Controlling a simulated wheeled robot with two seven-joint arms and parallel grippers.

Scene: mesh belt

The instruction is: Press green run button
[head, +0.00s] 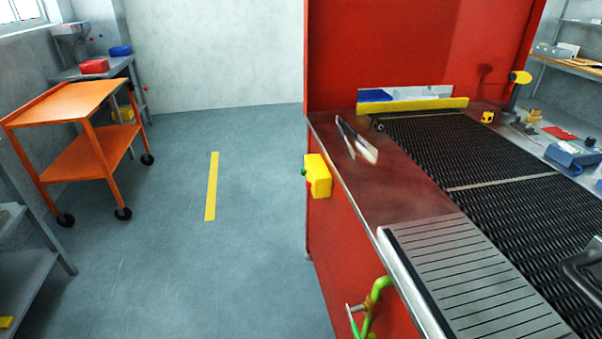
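A yellow control box (319,177) is mounted on the left side of the red machine, just below the edge of its top. A small green button (304,172) sticks out from the box's left face, seen from the side. I see no label on it. Neither of my grippers can be made out in the head view, and nothing touches the box or the button.
The red machine (345,235) carries a dark mesh belt (430,150) and a slatted plate (470,275). An orange cart (75,105) stands far left. Floor around the yellow stripe (211,187) is clear.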

